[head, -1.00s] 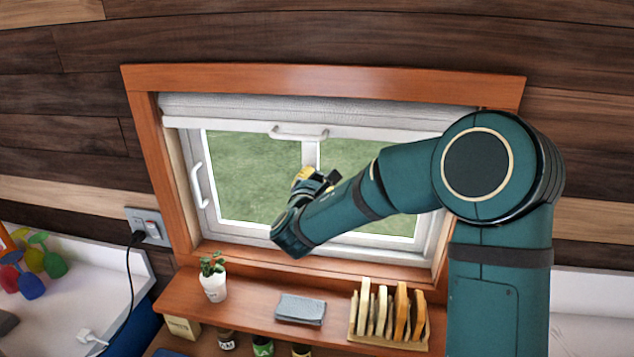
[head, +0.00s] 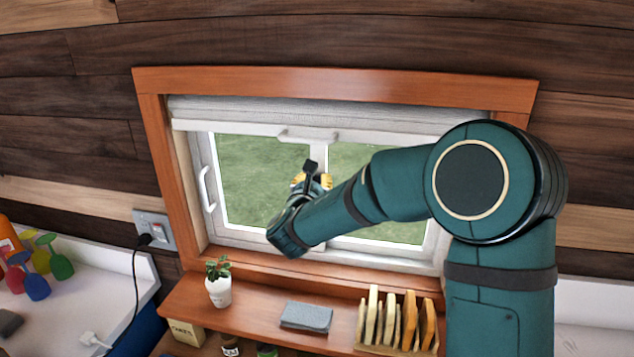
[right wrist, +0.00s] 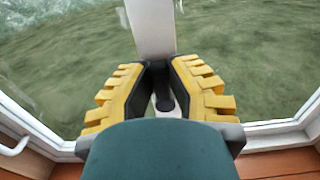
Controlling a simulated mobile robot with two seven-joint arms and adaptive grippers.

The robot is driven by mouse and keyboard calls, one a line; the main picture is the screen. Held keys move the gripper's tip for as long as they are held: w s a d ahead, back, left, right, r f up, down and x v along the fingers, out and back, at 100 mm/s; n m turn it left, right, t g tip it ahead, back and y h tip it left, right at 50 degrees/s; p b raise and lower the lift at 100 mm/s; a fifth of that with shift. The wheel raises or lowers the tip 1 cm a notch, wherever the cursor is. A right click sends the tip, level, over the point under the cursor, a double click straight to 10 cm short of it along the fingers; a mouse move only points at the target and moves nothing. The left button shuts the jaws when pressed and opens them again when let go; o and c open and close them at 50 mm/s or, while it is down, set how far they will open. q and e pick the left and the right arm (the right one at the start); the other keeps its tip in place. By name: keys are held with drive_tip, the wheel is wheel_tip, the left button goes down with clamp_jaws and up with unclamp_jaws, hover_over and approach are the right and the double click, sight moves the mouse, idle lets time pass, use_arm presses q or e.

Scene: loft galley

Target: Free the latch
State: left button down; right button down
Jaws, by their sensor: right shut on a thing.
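The window (head: 430,245) has white frames and a white middle post (head: 319,150). My left gripper is not in view.
A white handle (head: 207,188) is on the window's left side; a rolled blind (head: 330,108) hangs above. The wooden shelf (head: 260,305) below holds a potted plant (head: 219,285), a grey cloth (head: 306,316) and a rack of boards (head: 400,320).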

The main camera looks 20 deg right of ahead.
drive_tip(key=shift+r, duration=0.1)
drive_tip(key=c, duration=0.9)
unclamp_jaws()
drive_tip(key=v, duration=1.2)
